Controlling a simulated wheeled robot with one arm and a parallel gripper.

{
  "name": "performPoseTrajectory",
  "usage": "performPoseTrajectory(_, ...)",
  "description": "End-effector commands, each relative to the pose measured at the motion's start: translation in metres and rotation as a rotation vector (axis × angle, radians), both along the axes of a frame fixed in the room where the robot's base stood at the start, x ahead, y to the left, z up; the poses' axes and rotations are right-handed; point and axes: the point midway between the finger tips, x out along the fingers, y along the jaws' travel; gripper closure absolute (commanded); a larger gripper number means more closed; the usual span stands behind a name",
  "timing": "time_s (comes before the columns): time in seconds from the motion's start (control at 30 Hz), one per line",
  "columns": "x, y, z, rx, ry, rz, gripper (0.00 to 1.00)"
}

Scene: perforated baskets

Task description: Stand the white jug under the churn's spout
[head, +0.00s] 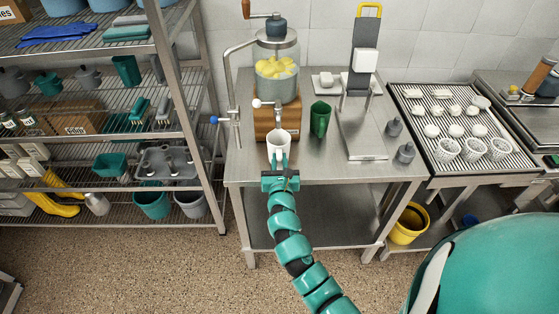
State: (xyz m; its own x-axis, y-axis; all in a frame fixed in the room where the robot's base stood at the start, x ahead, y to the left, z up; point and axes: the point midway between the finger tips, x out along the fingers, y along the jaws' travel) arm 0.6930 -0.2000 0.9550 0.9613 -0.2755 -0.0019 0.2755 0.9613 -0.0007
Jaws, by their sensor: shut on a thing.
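The churn (277,90) stands at the back left of the steel table, a glass jar with yellow lumps on a wooden base. Its spout (264,103) sticks out at the front, with a pale round knob beside it. The white jug (278,143) is upright in front of the wooden base, just below and slightly right of the spout. My gripper (279,163) is shut on the jug from the front. The jug hides part of the base, and I cannot tell whether its bottom touches the table.
A scale-like stand (362,131) and grey bottles (405,153) are further right. A draining rack (461,127) holds white cheeses and perforated baskets. Shelving (186,100) rises at left.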

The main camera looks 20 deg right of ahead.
Motion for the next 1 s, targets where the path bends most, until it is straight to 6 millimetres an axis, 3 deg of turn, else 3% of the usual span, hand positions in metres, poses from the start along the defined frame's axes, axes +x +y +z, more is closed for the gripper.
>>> performPoseTrajectory(0.33,0.0,0.0,-0.007,0.001,-0.001,0.0,1.0)
performPoseTrajectory(0.37,0.0,0.0,-0.007,0.001,0.0,0.0,0.8)
performPoseTrajectory(0.47,0.0,0.0,-0.007,0.001,0.0,0.0,0.61)
performPoseTrajectory(0.77,0.0,0.0,-0.006,0.001,0.0,0.0,0.6)
performPoseTrajectory(0.97,-0.001,-0.001,0.01,0.002,-0.001,-0.001,0.6)
performPoseTrajectory(1.0,-0.007,0.002,0.003,-0.002,0.001,0.001,0.6)
